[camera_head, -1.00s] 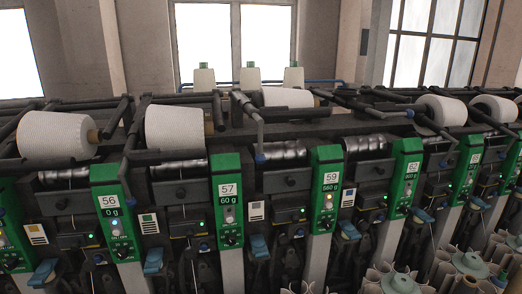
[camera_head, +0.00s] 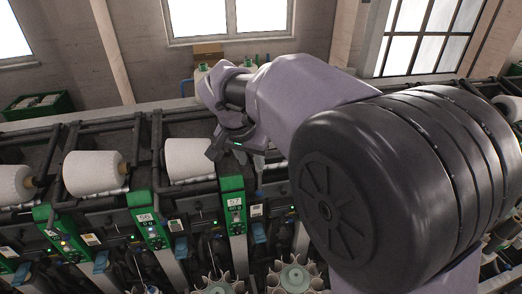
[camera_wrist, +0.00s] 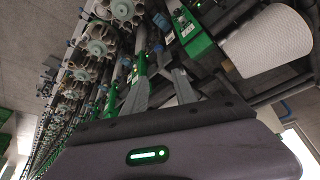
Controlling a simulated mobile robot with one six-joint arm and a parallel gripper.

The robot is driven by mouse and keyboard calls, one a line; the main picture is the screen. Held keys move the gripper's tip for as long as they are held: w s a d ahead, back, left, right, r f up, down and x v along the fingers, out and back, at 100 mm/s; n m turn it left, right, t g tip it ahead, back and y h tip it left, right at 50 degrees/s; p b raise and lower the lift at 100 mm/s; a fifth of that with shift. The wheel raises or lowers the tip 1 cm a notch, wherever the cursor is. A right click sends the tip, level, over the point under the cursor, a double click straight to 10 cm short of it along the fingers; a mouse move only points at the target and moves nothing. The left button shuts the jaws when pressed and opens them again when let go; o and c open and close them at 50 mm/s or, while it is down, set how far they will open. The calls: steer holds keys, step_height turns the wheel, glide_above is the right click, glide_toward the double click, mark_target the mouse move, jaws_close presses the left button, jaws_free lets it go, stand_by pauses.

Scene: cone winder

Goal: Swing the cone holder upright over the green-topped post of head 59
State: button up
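My gripper (camera_head: 249,160) reaches over the row of heads, just right of the white cone (camera_head: 190,158) near head 57. In the wrist view, its two grey fingers (camera_wrist: 160,90) stand apart with nothing seen between them. The post of head 59 and its cone holder cannot be made out in the head view, where my arm covers that part of the row. The wrist view shows a green post top (camera_wrist: 191,32) beyond the fingers, its number unreadable. A white cone (camera_wrist: 268,40) lies to its right.
Green posts of head 56 (camera_head: 150,228) and head 57 (camera_head: 234,204) stand left of my arm. Another white cone (camera_head: 93,172) lies further left. Dark bars (camera_head: 158,140) run over the heads. Several bobbin carriers (camera_head: 296,274) stand in front.

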mark_target(259, 182)
steer(key=p+x, duration=0.1)
steer(key=x, duration=1.5)
steer(key=shift+f+p, duration=0.15)
steer(key=shift+p, duration=0.2)
jaws_close()
stand_by(0.3)
